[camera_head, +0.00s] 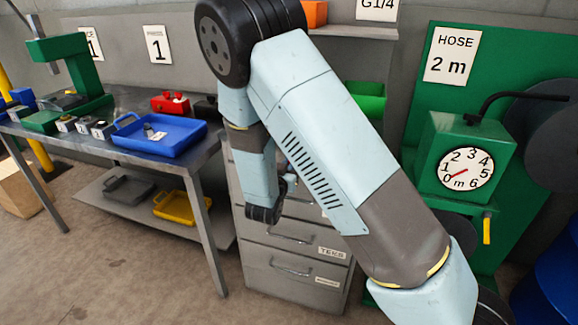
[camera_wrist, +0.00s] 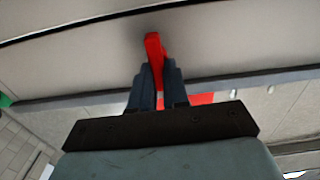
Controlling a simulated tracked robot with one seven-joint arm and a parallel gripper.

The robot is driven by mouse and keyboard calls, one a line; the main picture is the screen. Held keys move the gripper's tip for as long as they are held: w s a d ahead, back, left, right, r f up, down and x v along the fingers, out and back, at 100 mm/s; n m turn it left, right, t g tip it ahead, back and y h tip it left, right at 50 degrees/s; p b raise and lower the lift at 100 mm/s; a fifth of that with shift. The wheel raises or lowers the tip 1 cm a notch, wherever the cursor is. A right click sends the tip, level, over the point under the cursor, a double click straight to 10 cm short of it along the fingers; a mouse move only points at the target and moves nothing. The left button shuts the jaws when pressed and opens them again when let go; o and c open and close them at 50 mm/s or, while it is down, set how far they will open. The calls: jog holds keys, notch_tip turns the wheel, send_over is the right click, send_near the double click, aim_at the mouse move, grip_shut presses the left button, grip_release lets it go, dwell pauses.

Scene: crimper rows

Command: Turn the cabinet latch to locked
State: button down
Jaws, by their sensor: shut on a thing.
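The latch is a narrow red handle (camera_wrist: 153,48) on a pale grey panel (camera_wrist: 235,45) in the wrist view. My gripper (camera_wrist: 158,80) has its two dark fingers on either side of the red handle, shut on it. The handle's tip sticks out beyond the fingers. In the head view the grey drawer cabinet (camera_head: 262,265) stands behind my arm. The latch does not show there, and my fingers cannot be made out. The handle's locked or unlocked mark is not visible.
A workbench (camera_head: 95,148) with a blue tray (camera_head: 186,148) stands left of the cabinet. A green hose panel (camera_head: 418,90) with a gauge (camera_head: 465,168) stands at the right. Another red patch (camera_wrist: 200,98) shows beside my fingers. Floor at the front left is clear.

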jog(key=shift+w+a+f+n, duration=0.1)
jog(key=shift+a+f+n, duration=0.2)
jog(key=shift+n, duration=2.6)
jog(key=shift+w+a+f+n, duration=0.1)
jog(key=shift+a+f+n, duration=0.15)
jog(key=shift+n, duration=2.65)
jog(key=shift+a+f+n, duration=0.2)
jog(key=shift+a+n, duration=0.15)
jog(key=shift+n, duration=2.55)
jog(key=shift+f+n, duration=0.1)
jog(key=shift+n, duration=0.2)
jog(key=c, duration=1.4)
grip_release()
jog(key=shift+o, duration=1.4)
jog(key=shift+d, duration=0.15)
jog(key=v, duration=1.3)
jog(key=shift+s, duration=0.35)
